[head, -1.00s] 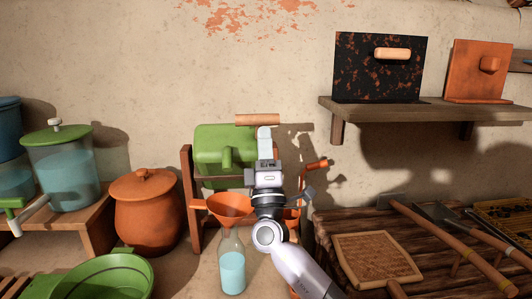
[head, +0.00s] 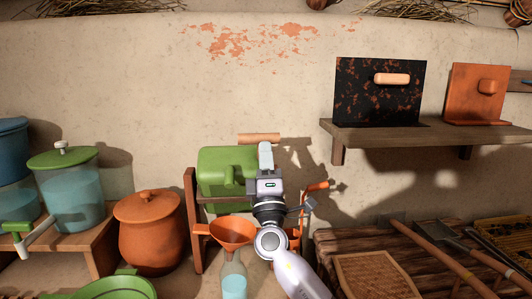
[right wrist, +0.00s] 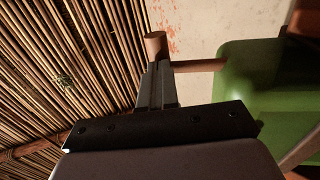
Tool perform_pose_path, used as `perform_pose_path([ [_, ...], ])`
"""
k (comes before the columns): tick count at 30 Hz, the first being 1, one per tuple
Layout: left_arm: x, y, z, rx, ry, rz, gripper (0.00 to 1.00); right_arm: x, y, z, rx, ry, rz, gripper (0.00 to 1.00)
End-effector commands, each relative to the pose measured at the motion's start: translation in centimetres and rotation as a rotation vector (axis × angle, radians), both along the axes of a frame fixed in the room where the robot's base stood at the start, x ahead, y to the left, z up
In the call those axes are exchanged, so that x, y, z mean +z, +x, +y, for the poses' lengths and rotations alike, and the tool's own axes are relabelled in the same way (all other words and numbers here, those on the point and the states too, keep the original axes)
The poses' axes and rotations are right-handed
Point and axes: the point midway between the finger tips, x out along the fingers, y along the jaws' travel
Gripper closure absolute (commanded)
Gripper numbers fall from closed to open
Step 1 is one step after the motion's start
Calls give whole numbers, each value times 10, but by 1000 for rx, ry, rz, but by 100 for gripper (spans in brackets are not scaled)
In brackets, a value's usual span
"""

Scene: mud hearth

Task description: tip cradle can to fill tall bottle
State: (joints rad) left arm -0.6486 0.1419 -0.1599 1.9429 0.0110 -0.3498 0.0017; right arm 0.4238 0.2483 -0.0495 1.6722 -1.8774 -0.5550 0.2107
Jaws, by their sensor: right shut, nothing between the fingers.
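The green cradle can (head: 222,172) sits in a wooden cradle (head: 191,215), with a wooden bar handle (head: 258,137) along its top. The tall bottle (head: 233,284) stands in front of it with blue liquid inside and an orange funnel (head: 232,229) in its mouth. My right gripper (head: 265,148) is shut and empty, its tips at the right part of the handle; it hides the can's right side. In the right wrist view the fingers (right wrist: 158,82) are together beside the handle (right wrist: 195,66), the can (right wrist: 265,85) at right. My left gripper is out of view.
An orange lidded pot (head: 148,235) and a glass dispenser (head: 70,190) stand to the left, a green basin (head: 115,287) in front. A dark timber surface (head: 345,240) with tools lies right. A wall shelf (head: 425,133) holds two panels.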

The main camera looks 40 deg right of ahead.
Motion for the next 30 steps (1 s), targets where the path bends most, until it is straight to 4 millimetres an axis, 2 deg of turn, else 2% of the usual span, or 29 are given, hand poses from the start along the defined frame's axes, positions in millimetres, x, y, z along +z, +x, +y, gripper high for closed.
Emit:
perform_pose_path([
  [1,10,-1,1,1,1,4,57,10,2,-2,0,18,18,100],
  [6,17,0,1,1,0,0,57,18,14,-9,-2,45,73,100],
  [15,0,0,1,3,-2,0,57,31,35,-23,-2,45,69,100],
  [19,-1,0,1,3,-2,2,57,39,45,-28,-3,43,70,100],
  [30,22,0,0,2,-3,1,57,50,65,-40,-2,89,141,100],
])
